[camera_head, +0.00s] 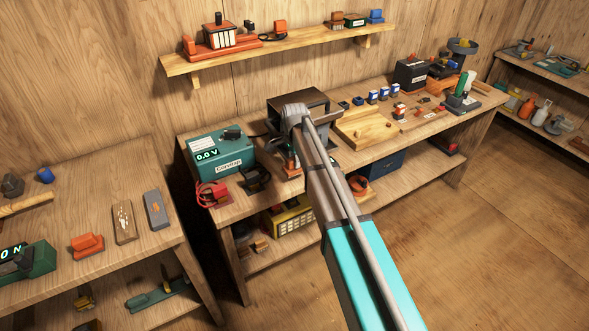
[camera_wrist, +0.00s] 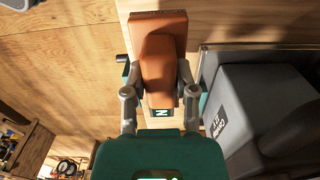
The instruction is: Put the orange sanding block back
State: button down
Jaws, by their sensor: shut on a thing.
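The orange sanding block (camera_wrist: 160,60) is in my gripper (camera_wrist: 159,82) in the wrist view. It has a flat, wide orange-brown base and a narrower raised grip. The two grey fingers are closed on either side of the grip. In the head view my arm hides most of the gripper, and I cannot make out the held block clearly there. A similar orange block (camera_head: 87,245) lies on the left bench, beside a wooden block and a grey block.
A dark grey box (camera_wrist: 265,105) stands close on the right in the wrist view. A teal power supply (camera_head: 222,154) is on the main bench, with a wooden board (camera_head: 367,128) further right. The wall shelf (camera_head: 280,52) holds several orange and green items.

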aim_at(293, 167)
jog(key=shift+f, duration=0.15)
jog(key=shift+w+a+f+b, duration=0.35)
jog(key=shift+f+b, duration=0.15)
jog(key=shift+b, duration=0.15)
jog(key=shift+f+b, duration=1.4)
jog(key=shift+f, duration=0.15)
jog(key=shift+c, duration=2)
grip_release()
jog(key=shift+r, duration=0.2)
notch_tip(293, 167, up, 12)
jog(key=p, duration=1.2)
